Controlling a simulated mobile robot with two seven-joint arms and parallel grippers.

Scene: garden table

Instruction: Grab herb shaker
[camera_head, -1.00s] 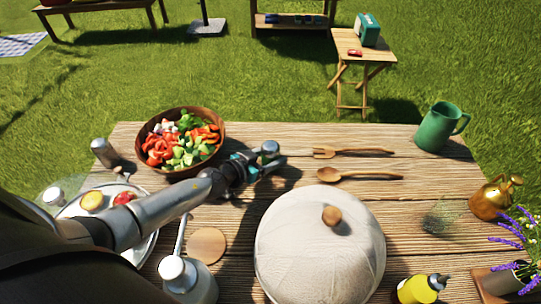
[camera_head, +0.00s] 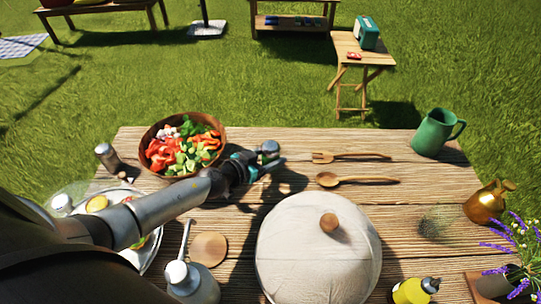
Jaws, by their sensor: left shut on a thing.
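A small shaker with a grey metal cap (camera_head: 269,147) stands or is held at the end of my left arm, just right of the salad bowl; I take it for the herb shaker. My left gripper (camera_head: 258,163), with teal parts, is shut on it. The fingers hide most of its body, and I cannot tell whether its base touches the table. My right gripper is not in view.
A wooden bowl of chopped salad (camera_head: 183,145) is close left of the gripper. A wooden fork (camera_head: 350,157) and spoon (camera_head: 358,180) lie to the right. A large covered dome (camera_head: 318,250) is in front. A second metal-capped shaker (camera_head: 107,156) stands at the left.

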